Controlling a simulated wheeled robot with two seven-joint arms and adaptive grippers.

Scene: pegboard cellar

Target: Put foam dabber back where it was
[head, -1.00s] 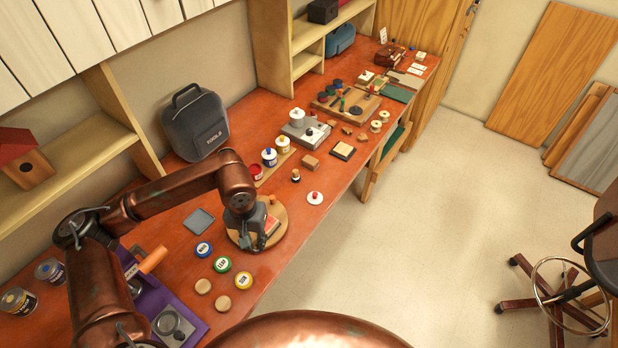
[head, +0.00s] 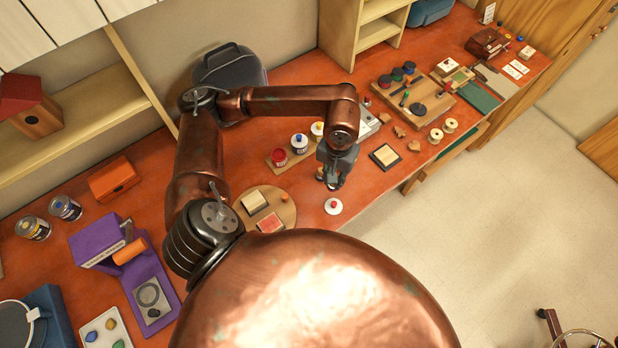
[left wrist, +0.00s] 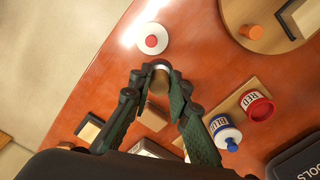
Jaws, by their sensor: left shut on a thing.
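My left gripper (head: 331,182) is low over the bench, just behind a white disc with a red knob (head: 333,206). In the left wrist view the gripper (left wrist: 155,76) is shut on a small tan and pale piece (left wrist: 159,84), which looks like the foam dabber. Most of it is hidden by the fingers, and I cannot tell whether it touches the bench. The white disc (left wrist: 152,39) stands apart, just beyond the fingertips. My right gripper is not in view.
A round board (head: 284,206) with a red pad lies to the left. A strip with paint jars (head: 299,143) stands behind left. A framed pad (head: 385,156) lies to the right, and two spools (head: 443,131) beyond it. The bench's front edge is close.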

